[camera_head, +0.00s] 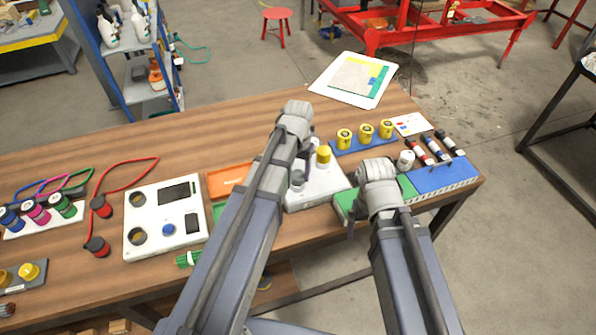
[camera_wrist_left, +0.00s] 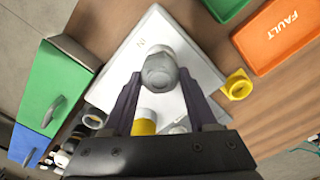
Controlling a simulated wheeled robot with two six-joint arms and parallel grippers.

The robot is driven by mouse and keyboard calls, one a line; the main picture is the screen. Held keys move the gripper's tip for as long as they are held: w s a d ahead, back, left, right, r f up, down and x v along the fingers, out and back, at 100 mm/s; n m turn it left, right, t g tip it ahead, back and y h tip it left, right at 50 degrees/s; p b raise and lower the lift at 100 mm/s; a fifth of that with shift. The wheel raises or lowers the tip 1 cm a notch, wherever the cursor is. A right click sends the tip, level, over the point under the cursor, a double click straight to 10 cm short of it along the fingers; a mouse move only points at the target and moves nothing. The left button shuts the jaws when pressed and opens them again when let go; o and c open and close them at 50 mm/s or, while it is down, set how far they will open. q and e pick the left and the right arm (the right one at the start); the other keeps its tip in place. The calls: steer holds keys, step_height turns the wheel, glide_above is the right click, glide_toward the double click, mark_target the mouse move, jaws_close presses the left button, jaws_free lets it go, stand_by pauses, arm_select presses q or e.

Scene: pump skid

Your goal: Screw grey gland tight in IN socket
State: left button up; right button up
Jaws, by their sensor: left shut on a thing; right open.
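The grey gland (camera_wrist_left: 160,72) stands between the fingertips of my left gripper (camera_wrist_left: 158,84), which is shut on it. It is over the end of the white block (camera_wrist_left: 205,75) marked IN; the socket is hidden beneath it, so I cannot tell how deep it sits. In the head view the grey gland (camera_head: 297,179) shows at the block's front left, beside my left gripper (camera_head: 304,165). A yellow gland (camera_head: 323,155) stands upright farther back on the block. My right gripper (camera_head: 351,222) is open, low by the green box (camera_head: 407,187), partly hidden by its arm.
Yellow parts on a blue rack (camera_head: 350,148) stand behind. A white meter panel (camera_head: 150,245) is at left, a blue box (camera_head: 440,178) at right. Bare wood lies at the back left.

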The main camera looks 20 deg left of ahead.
arm_select(q)
steer(key=m, duration=0.4)
steer(key=shift+m, duration=0.3)
steer(key=m, duration=0.4)
steer(key=o, duration=1.4)
steer(key=n, duration=0.4)
